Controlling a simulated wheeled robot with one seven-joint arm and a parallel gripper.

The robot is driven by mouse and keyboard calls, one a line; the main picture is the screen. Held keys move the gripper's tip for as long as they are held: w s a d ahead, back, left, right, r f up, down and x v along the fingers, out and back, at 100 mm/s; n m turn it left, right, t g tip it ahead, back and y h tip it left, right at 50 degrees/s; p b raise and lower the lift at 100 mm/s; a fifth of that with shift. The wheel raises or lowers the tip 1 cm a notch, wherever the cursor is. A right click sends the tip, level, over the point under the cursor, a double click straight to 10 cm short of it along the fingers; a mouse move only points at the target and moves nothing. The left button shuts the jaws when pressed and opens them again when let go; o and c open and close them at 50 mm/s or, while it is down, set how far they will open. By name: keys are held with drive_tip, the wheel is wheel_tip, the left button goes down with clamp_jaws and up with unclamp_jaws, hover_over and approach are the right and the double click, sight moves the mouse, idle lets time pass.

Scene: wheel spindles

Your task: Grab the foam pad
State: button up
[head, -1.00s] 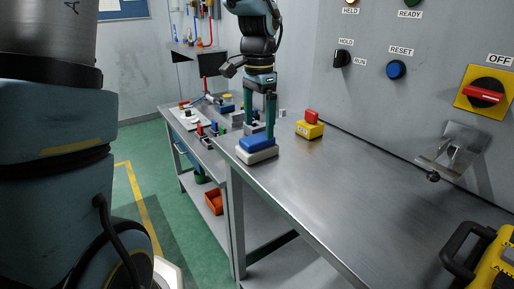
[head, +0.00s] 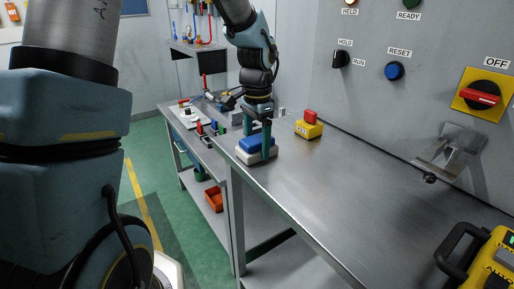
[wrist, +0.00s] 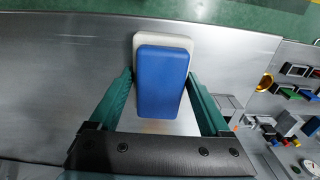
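The foam pad appears to be the blue block (head: 254,143) lying on a wider off-white layer (head: 258,158) near the left edge of the metal table. In the wrist view the blue block (wrist: 162,85) lies lengthwise between my fingers, and the off-white layer (wrist: 161,38) shows around its far end. My gripper (head: 257,140) points down over the block, one finger on each side. In the wrist view my gripper (wrist: 160,76) is open, with a narrow gap on each side of the blue block. Whether the two layers are joined cannot be told.
A yellow box with a red button (head: 309,125) stands behind the pad, near the panel wall. A lower bench (head: 207,148) with several small parts adjoins at the left. A yellow device (head: 490,262) sits at the front right. The table's middle (head: 335,190) is clear.

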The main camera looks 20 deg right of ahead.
drive_tip(key=c, duration=0.8)
